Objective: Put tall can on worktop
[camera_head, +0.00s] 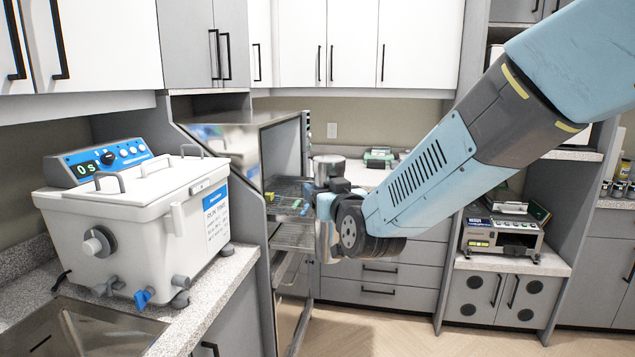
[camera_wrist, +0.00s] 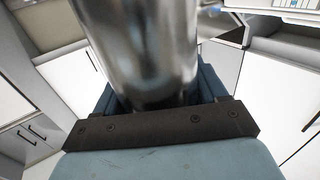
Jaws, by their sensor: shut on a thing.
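The tall can is a shiny metal cylinder. In the head view its top (camera_head: 328,166) shows above my gripper (camera_head: 325,200), and its middle is partly hidden by the gripper. In the wrist view the can (camera_wrist: 145,45) fills the top centre, between the fingers of my gripper (camera_wrist: 160,95). My gripper is shut on the can and holds it roughly upright, in front of the back counter. A speckled worktop (camera_head: 365,177) runs along the back wall behind the can. Another stretch of speckled worktop (camera_head: 218,285) is at the left. I cannot tell the gap between can and worktop.
A white bath unit (camera_head: 140,222) with a blue control panel stands on the left counter, beside a sink (camera_head: 85,335). An open metal autoclave bay (camera_head: 275,150) with racks is just left of my gripper. A grey device (camera_head: 502,235) sits on a low shelf at right.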

